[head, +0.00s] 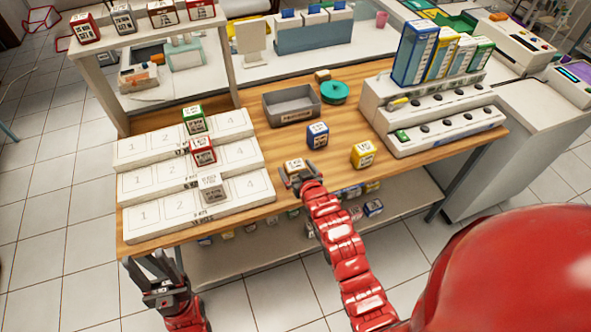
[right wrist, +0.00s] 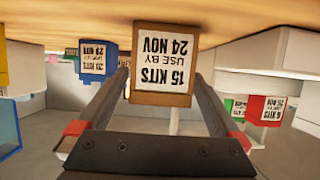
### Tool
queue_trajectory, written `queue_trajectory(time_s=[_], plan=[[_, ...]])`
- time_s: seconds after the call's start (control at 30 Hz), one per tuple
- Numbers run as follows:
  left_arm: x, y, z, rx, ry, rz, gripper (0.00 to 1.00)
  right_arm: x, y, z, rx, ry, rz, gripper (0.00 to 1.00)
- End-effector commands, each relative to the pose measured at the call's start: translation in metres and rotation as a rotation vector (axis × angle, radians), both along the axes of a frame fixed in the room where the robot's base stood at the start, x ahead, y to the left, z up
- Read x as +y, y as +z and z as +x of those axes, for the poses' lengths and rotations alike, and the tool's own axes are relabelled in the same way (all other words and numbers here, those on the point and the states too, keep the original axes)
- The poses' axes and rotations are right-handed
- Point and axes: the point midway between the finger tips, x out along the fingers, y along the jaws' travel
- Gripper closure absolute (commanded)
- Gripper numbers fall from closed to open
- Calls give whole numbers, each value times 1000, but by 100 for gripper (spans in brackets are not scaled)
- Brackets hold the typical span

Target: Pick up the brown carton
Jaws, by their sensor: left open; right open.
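The brown carton (head: 294,166) sits near the front edge of the wooden table in the head view. In the right wrist view the brown carton (right wrist: 163,98) appears upside down, its white label reading 15 KITS, USE BY 24 NOV. My right gripper (head: 298,177) is open at the carton's near side. In the right wrist view its fingers point at the carton, one on each side; whether they touch it I cannot tell. My left gripper (head: 153,272) is open and empty, in front of the table's left end.
A blue carton (head: 318,135) and a yellow carton (head: 363,154) stand nearby on the table. A grey tray (head: 291,104) and teal round object (head: 335,92) lie behind. White numbered steps (head: 150,185) with several cartons fill the left. A white rack (head: 450,125) stands right.

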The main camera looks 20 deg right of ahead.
Motion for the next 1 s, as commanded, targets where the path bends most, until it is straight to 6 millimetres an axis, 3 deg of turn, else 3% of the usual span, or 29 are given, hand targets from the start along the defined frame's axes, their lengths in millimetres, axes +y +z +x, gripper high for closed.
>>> queue_trajectory(time_s=[0.1, 0.23, 0.63, 1.0], plan=[[0, 13, 0, 0, 0, 0, 50, 2, -1, 13, 6, 1, -1, 0], [0, 16, 0, 0, 0, 0, 50, 2, -7, 25, 3, 0, 0, 0], [0, 17, 0, 0, 0, 0, 50, 2, -13, 31, 4, 0, 1, 0], [0, 17, 0, 0, 0, 0, 50, 2, -13, 31, 4, 0, 1, 67]])
